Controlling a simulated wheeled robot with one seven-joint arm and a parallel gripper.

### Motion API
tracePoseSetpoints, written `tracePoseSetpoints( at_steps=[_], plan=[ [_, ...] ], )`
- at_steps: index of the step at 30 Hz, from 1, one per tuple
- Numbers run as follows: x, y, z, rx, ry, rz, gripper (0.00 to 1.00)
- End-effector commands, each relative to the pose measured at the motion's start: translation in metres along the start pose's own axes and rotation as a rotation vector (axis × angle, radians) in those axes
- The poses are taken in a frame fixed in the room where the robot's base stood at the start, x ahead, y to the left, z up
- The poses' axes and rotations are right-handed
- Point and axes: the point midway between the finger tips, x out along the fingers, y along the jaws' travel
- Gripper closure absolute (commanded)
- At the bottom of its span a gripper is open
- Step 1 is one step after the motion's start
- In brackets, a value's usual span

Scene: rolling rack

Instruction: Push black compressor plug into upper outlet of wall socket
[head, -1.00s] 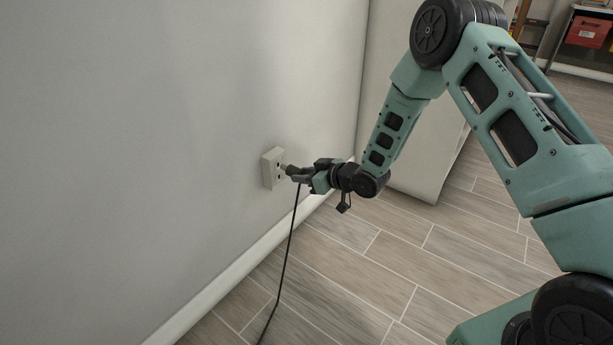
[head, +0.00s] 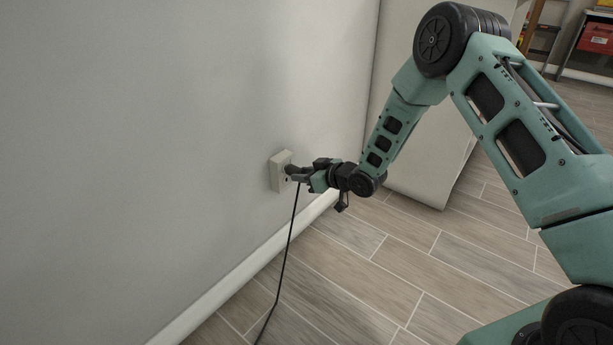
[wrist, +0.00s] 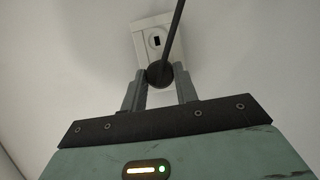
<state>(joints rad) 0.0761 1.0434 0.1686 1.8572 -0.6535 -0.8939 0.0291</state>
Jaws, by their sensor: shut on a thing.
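The wall socket (head: 277,174) is a pale box on the grey wall. In the wrist view, its plate (wrist: 143,30) and one free dark outlet show beyond the plug. My gripper (head: 299,174) is shut on the black compressor plug (head: 290,169) at the socket's upper outlet. In the wrist view, the plug's round back (wrist: 158,74) sits between the two fingers. The plug's face looks against the socket, with no clear gap. The prongs and upper outlet are hidden, so I cannot tell full seating.
The plug's black cord (head: 284,262) hangs from the plug down to the floor. A white baseboard (head: 237,277) runs along the wall's foot. A pale cabinet-like block (head: 420,165) stands behind my arm. Open tiled floor (head: 400,265) lies to the right.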

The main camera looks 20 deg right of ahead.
Motion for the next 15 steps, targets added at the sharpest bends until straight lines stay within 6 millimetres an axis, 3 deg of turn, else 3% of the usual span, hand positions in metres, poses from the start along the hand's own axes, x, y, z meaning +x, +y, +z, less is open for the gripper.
tracePoseSetpoints(
  at_steps=[11, 12, 14, 15],
  plan=[
    [0.0098, -0.0002, -0.0043, 0.0, 0.001, 0.0, 0.94],
    [0.0094, -0.0002, -0.0042, 0.001, 0.0, 0.0, 0.62],
    [0.0093, -0.0002, -0.0041, 0.0, 0.0, 0.0, 0.46],
    [0.0093, -0.0002, -0.0041, 0.0, 0.0, 0.0, 0.45]
  ],
)
